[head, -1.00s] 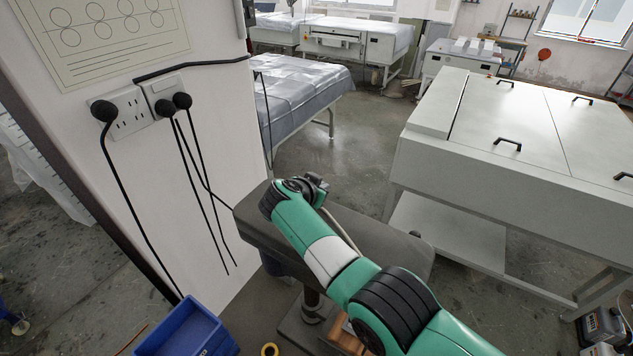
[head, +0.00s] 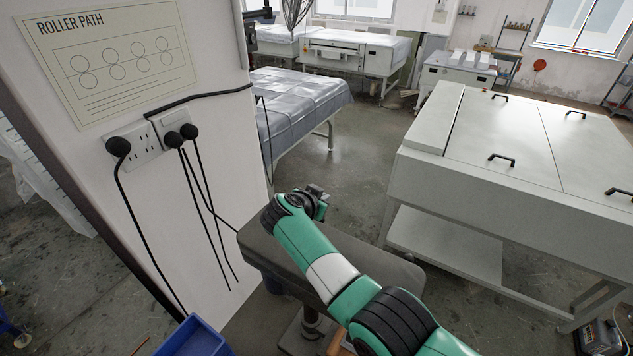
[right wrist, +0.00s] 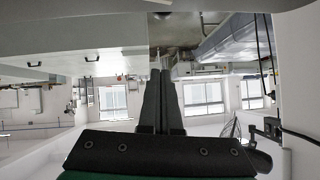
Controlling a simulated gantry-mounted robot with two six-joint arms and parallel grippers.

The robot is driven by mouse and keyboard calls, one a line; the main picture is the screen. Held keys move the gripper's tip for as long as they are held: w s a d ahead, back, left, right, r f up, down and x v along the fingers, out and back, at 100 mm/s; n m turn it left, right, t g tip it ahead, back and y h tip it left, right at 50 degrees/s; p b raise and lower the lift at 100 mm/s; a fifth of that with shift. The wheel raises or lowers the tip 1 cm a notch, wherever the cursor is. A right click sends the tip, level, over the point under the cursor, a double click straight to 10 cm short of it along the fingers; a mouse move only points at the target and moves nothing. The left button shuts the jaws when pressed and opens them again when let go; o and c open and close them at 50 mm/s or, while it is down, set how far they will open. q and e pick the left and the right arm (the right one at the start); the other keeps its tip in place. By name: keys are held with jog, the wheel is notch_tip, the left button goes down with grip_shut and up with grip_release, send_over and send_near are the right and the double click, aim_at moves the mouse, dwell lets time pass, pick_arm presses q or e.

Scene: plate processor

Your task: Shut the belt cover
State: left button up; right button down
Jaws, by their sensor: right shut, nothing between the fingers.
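I cannot pick out a belt cover in either view. My right gripper (head: 322,194) is at the end of the green arm, above a dark grey padded top and to the right of the white wall panel. In the right wrist view the fingers (right wrist: 161,75) are together with nothing between them, and they touch nothing I can see. My left gripper is not in view. A large white machine (head: 500,205) stands at the right, with flat top panels (head: 490,135) and several black handles. The panels lie flat.
The white wall panel (head: 215,95) at the left carries sockets (head: 145,145), hanging black cables and a roller path sheet (head: 115,60). The dark padded top (head: 375,262) stands below my arm. A blue bin (head: 195,338) is at the bottom. Open floor (head: 350,175) lies between panel and machine.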

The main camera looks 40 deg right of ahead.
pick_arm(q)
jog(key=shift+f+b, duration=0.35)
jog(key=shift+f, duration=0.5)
pick_arm(e)
jog(key=s+a+r, duration=0.3)
jog(key=a+r, duration=0.1)
jog(key=r, duration=0.2)
jog(key=shift+a+r, duration=0.2)
jog(key=shift+r, duration=0.05)
jog(key=shift+w, duration=0.1)
